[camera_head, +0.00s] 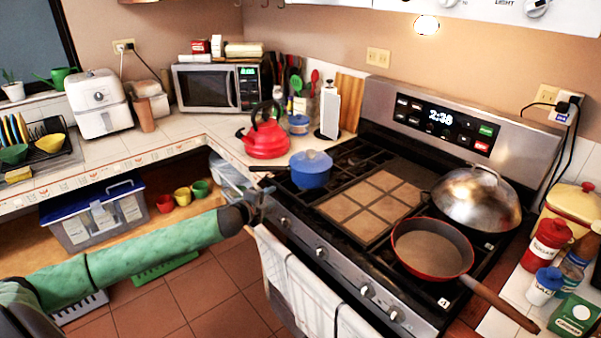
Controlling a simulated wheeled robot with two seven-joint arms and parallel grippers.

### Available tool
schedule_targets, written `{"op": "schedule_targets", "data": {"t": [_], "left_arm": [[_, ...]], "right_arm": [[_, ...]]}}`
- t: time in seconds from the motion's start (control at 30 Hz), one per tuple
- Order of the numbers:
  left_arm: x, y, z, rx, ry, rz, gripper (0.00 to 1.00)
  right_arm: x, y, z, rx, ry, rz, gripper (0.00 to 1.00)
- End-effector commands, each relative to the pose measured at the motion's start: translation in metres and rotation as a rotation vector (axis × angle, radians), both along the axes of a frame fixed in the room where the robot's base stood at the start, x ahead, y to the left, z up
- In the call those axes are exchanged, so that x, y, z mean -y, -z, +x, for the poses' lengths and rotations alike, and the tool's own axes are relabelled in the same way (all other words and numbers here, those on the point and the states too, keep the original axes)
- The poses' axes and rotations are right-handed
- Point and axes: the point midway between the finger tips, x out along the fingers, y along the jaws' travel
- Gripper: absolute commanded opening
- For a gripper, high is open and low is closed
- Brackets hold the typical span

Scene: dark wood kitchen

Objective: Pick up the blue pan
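The blue pan (311,177) sits on the left part of the stove (345,158), with a lid (311,161) on it. Its dark handle (270,168) points left, past the stove's edge. My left arm comes in from the left in a green sleeve. My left gripper (262,195) is just below and left of the handle, close to the stove's front left corner. It is small and dark here, and I cannot tell whether its fingers are apart or whether it touches the handle. My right gripper is not in view.
A red kettle (266,136) stands behind the pan on the counter. A red pan (432,247) and a domed steel wok lid (476,199) are on the stove's right side. Towels (300,282) hang at the stove front. A blue-lidded bin (94,213) and cups sit on the lower shelf.

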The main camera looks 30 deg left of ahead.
Motion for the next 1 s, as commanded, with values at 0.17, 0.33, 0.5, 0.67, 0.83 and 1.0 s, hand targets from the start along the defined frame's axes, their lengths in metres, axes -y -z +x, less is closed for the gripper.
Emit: {"op": "schedule_targets", "data": {"t": [0.17, 0.33, 0.5, 0.67, 0.83, 1.0], "left_arm": [[-0.033, -0.037, 0.02, 0.055, 0.057, 0.109, 0.4], [-0.043, -0.05, 0.028, 0.075, 0.079, 0.144, 0.4], [-0.043, -0.051, 0.039, 0.077, 0.079, 0.146, 0.4], [-0.041, -0.049, 0.048, 0.076, 0.079, 0.146, 0.4], [-0.04, -0.047, 0.053, 0.076, 0.079, 0.146, 0.4], [-0.039, -0.048, 0.061, 0.076, 0.079, 0.145, 0.4]], "right_arm": [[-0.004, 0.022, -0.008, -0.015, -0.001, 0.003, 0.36], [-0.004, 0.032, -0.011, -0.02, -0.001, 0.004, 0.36], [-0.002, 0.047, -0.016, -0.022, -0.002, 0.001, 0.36], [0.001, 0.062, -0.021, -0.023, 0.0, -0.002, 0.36], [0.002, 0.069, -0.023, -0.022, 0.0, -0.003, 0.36], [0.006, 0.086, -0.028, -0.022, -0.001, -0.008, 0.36]]}}
